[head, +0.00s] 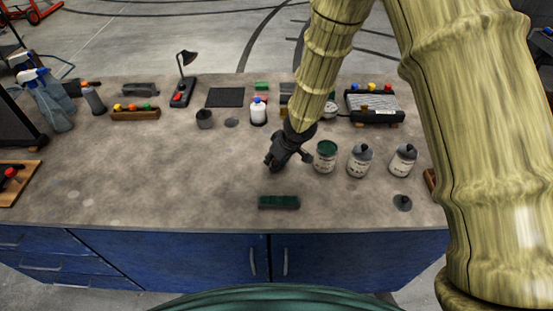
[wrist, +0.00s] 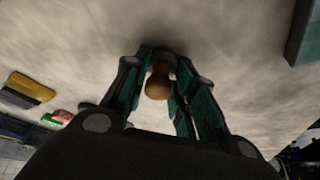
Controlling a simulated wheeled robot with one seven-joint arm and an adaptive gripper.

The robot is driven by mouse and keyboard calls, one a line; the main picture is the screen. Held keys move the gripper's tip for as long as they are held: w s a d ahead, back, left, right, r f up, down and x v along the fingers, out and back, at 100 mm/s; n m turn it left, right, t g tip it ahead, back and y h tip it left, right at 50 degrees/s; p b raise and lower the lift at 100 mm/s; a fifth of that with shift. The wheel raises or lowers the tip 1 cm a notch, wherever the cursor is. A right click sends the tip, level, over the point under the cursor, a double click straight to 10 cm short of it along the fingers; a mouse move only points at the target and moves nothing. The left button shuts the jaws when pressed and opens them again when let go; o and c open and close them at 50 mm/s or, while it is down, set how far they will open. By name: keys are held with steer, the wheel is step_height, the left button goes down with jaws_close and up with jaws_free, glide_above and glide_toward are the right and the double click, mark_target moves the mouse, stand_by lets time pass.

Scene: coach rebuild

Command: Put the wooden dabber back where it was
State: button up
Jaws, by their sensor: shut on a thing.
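The wooden dabber (wrist: 158,84) shows in the wrist view as a rounded brown knob between the two fingers of my gripper (wrist: 162,72). My gripper is shut on it. In the head view my gripper (head: 280,160) is low over the middle of the grey worktop, just left of the open-looking green-topped can (head: 325,157). The dabber is hidden behind the gripper there. I cannot tell whether the dabber's lower end touches the worktop.
A dark green block (head: 279,202) lies near the front edge. A white bottle (head: 258,111) and dark cup (head: 204,119) stand behind. The worktop (head: 165,175) is clear left of my gripper.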

steer(key=shift+f, duration=0.15)
steer(key=o, duration=1.1)
steer(key=shift+b+v, duration=0.75)
steer(key=shift+v, duration=5.35)
